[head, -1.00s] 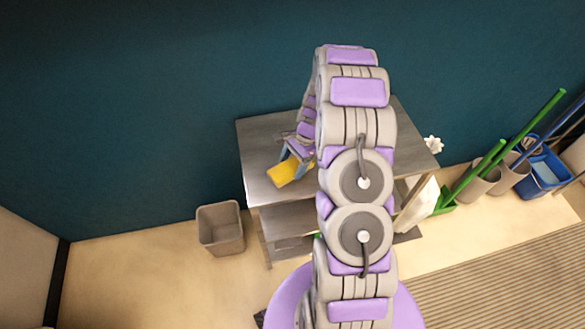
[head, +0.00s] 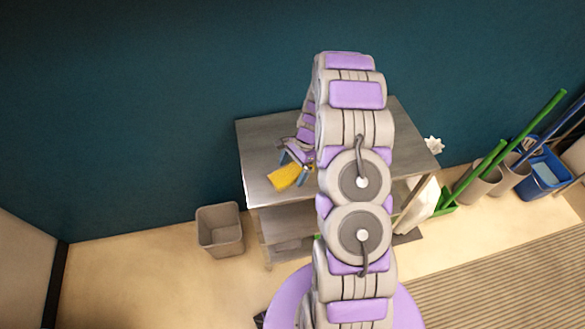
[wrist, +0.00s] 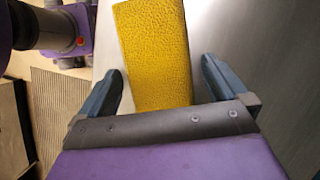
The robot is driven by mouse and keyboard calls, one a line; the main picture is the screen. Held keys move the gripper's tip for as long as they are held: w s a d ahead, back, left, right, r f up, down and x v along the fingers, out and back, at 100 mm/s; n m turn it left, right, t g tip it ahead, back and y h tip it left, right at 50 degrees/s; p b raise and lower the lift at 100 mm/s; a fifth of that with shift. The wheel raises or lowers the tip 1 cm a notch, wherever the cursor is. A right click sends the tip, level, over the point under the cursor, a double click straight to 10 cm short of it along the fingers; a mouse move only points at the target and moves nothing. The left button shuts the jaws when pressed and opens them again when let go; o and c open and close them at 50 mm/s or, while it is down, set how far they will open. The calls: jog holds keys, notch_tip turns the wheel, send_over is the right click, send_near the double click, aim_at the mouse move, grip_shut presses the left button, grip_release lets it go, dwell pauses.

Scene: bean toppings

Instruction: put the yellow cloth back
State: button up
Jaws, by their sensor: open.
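The yellow cloth (head: 284,177) lies on the top of the metal table (head: 262,140), near its front left part. In the wrist view the yellow cloth (wrist: 153,50) reaches between the two fingers, with a gap on each side. My gripper (wrist: 165,80) is open, and its fingers do not touch the cloth. In the head view my gripper (head: 294,171) is at the cloth, over the table top. Whether the fingertips touch the table is hard to tell. My arm hides the middle of the table.
A grey bin (head: 220,230) stands on the floor left of the table. The table has a lower shelf (head: 285,222). Right of it are a white bag (head: 420,205), green-handled tools (head: 478,168) and a blue bucket (head: 543,175). A striped mat (head: 500,265) lies at front right.

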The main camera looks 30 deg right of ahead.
jog(key=s+a+p+v, duration=0.1)
jog(key=p+v, duration=0.2)
jog(key=v, duration=0.9)
notch_tip(320, 180, up, 6)
jog(key=n, duration=0.3)
send_over(294, 174)
jog(key=s+a+r+n+g+h, duration=0.15)
jog(key=s+a+r+n, duration=0.35)
jog(key=s+a+r, duration=0.5)
jog(key=s+a+r+n+h, duration=0.1)
jog(key=s+n, duration=0.3)
jog(key=s, duration=0.6)
jog(key=s+a+r+n+h, duration=0.2)
jog(key=s+a+r+n, duration=0.1)
jog(key=s, duration=0.7)
jog(key=shift+s+a+r+n, duration=0.3)
jog(key=shift+r+n, duration=0.15)
jog(key=shift+n, duration=0.45)
jog(key=shift+w+d, duration=0.1)
jog(key=shift+d, duration=0.05)
